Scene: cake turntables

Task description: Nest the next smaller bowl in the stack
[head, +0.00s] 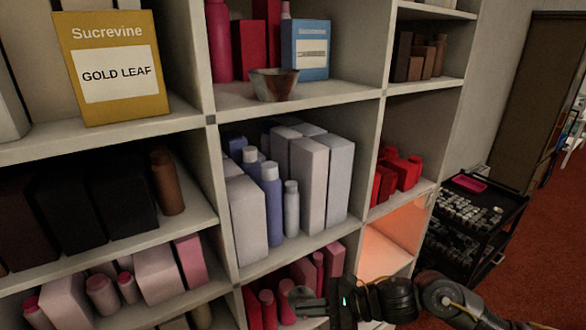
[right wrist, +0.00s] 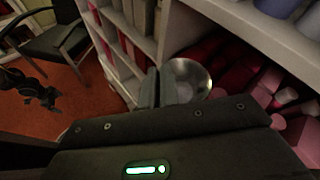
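A small grey-and-brown bowl (head: 274,86) stands upright on the upper middle shelf, near its front edge. My right gripper (head: 312,301) is low in the head view, in front of the pink goods and well below that bowl. A shiny metal bowl (right wrist: 193,76) shows at its fingers in the right wrist view. The two fingers (right wrist: 159,88) are close together at the bowl's near rim and appear to pinch it. In the head view this bowl (head: 300,295) is small and partly hidden at the fingertips. My left gripper is not seen in the head view.
A blue box (head: 305,50) stands just behind and right of the shelf bowl; red goods stand to its left. Shelf boards and uprights (head: 212,160) divide the unit. A yellow box (head: 110,65) is upper left. A black cart (head: 470,220) stands right; a chair (right wrist: 55,45) shows too.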

